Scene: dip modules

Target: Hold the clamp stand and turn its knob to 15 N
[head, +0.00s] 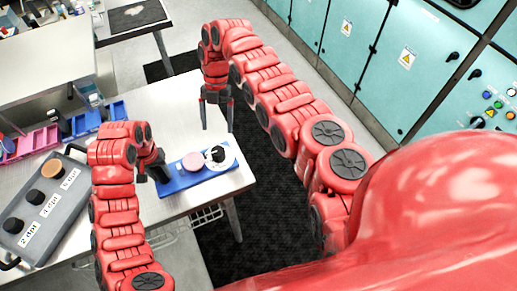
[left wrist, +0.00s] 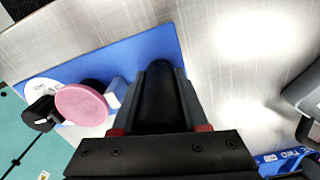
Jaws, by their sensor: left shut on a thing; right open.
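The clamp stand has a blue base (head: 177,183) lying on the table near its front right edge. A pink disc (head: 193,162) and a white dial (head: 229,160) with a black knob (head: 217,153) are on it. In the left wrist view the base (left wrist: 135,48), pink disc (left wrist: 82,104), dial (left wrist: 42,87) and knob (left wrist: 40,113) show at left. My left gripper (head: 153,170) is shut on the stand's black post (left wrist: 160,95). My right gripper (head: 216,105) is open and empty, pointing down beyond the stand, apart from the knob. The dial marks are too small to read.
A grey rack (head: 42,210) with several labelled round pieces lies at left. Blue (head: 85,122) and pink (head: 35,142) bins stand behind it. The table (head: 172,110) is bare behind the stand. Teal cabinets (head: 408,60) line the back right.

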